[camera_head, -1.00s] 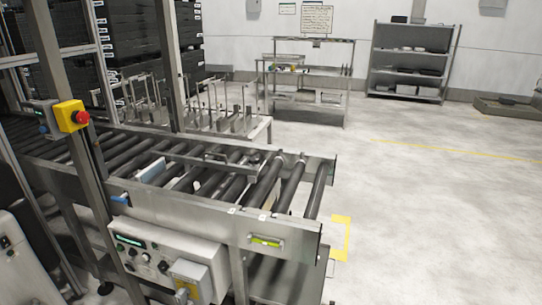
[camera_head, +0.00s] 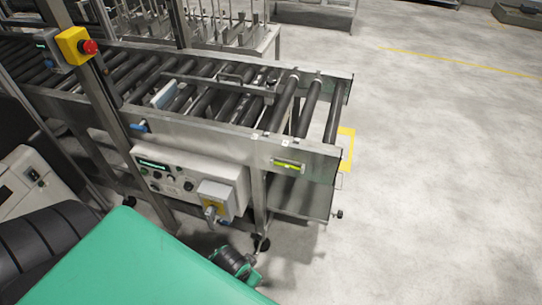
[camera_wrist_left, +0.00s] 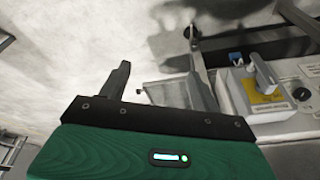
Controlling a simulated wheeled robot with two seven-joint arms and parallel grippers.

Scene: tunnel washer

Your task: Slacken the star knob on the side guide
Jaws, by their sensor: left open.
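The side guide (camera_head: 205,83) is a grey metal bar with a raised handle, lying over the conveyor rollers in the head view. A large green part of my arm fills the lower left of the head view, well in front of and below the guide. The left fingertips cannot be made out in the head view. My right gripper is not in view.
The conveyor's front rail (camera_head: 200,138) carries a control box (camera_head: 185,178) with a rotary switch (camera_head: 213,196) below it. A post with a yellow emergency-stop box (camera_head: 76,46) stands at the left. Open floor (camera_head: 440,190) lies to the right.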

